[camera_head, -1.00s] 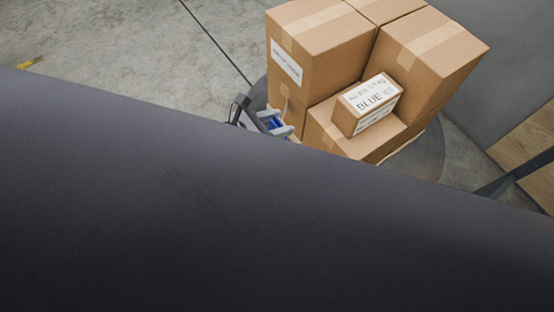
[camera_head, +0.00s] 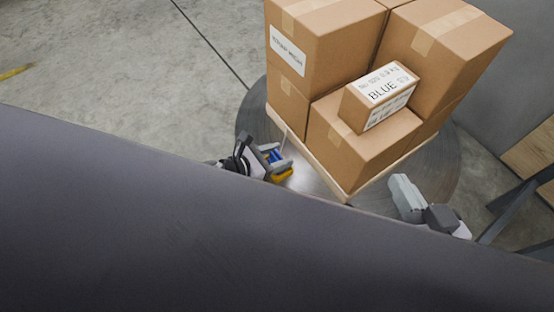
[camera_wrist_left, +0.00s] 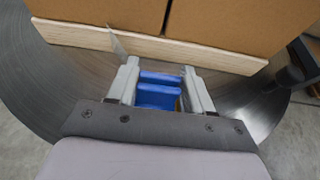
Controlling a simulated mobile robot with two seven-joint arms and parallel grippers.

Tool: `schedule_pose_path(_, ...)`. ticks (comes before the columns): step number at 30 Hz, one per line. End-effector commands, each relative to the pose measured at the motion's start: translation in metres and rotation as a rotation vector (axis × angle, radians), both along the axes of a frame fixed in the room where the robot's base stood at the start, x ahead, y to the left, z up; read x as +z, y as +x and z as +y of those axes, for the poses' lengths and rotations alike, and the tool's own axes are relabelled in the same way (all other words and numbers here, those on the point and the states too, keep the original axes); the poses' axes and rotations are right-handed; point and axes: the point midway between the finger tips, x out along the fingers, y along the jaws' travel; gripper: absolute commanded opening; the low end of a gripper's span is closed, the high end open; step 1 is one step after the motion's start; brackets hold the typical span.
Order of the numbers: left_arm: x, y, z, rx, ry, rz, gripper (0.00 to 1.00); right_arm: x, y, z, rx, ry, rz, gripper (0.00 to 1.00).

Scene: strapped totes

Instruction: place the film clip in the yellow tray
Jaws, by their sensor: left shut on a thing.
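My left gripper (camera_head: 280,160) is shut on a blue thing, which I take to be the film clip (camera_head: 273,156). In the left wrist view the blue clip (camera_wrist_left: 157,90) sits between the two grey fingers of the gripper (camera_wrist_left: 163,88). A small yellow patch (camera_head: 283,175) shows just under the gripper; I cannot tell whether it is part of the clip or the yellow tray. No tray is clearly seen. A thin pale strip (camera_wrist_left: 117,42) rises by the left finger toward the pallet. My right gripper (camera_head: 403,195) is at the pallet's right front; its jaw gap is not clear.
Brown cartons (camera_head: 320,50) are stacked on a wooden pallet (camera_head: 327,178) on a round metal turntable (camera_head: 254,110). A small carton marked BLUE (camera_head: 380,95) lies on top of a lower one. A large dark surface fills the lower front. Concrete floor is clear at left.

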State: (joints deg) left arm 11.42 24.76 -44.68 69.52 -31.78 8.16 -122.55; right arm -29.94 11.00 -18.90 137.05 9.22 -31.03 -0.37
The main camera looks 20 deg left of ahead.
Motion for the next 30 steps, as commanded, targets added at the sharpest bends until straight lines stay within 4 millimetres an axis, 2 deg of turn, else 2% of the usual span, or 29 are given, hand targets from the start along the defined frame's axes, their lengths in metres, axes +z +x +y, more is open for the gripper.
schedule_pose_path(13,-0.0083,-0.0001,-0.0001,0.0,0.0,0.0,0.21,-0.0008,-0.0007,-0.0032,-0.006,-0.019,-0.028,0.0)
schedule_pose_path(14,-0.0072,-0.0001,0.0,0.0,0.0,0.0,0.57,0.0015,-0.001,-0.0036,-0.007,-0.021,-0.032,0.0)
schedule_pose_path(15,-0.0066,-0.0002,0.0,0.0,0.0,0.0,0.7,0.0022,-0.0009,-0.0036,-0.007,-0.021,-0.032,0.0)
schedule_pose_path(16,-0.0066,-0.0002,0.0,0.0,0.0,0.0,0.76,0.0023,-0.0008,-0.0035,-0.007,-0.02,-0.031,0.0)
schedule_pose_path(28,-0.001,0.0,0.0001,0.0,-0.001,0.001,0.76,0.0065,-0.0015,-0.002,-0.002,-0.008,-0.021,0.0)
schedule_pose_path(30,0.0009,-0.007,0.0054,0.001,0.001,0.003,0.76,0.006,-0.0018,-0.0008,0.002,-0.002,-0.006,0.0)
